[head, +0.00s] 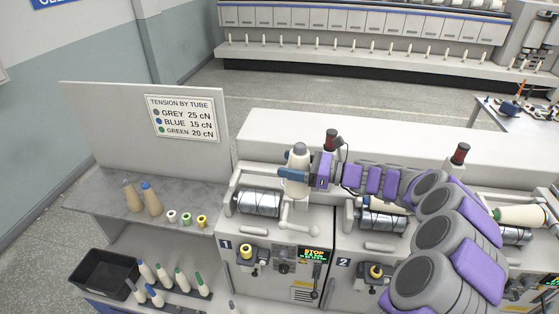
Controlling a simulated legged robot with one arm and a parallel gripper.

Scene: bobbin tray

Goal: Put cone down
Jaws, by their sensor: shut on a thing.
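My gripper (292,176) is shut on a white cone with a grey top (298,158). The cone is roughly upright, at the back of machine 1, behind and above its metal drum (258,203). Blue finger parts cross the cone's middle. Whether its base touches anything is too small to tell. My purple and grey arm reaches in from the right across machine 2.
A grey side shelf (95,200) holds two bare brown tubes (132,196) and several small bobbins (187,218). Below are a black bin (106,272) and several cones on a rack (182,280). Machine 1 has a lever (298,226) and a STOP display (313,254). A tension sign (181,118) stands behind.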

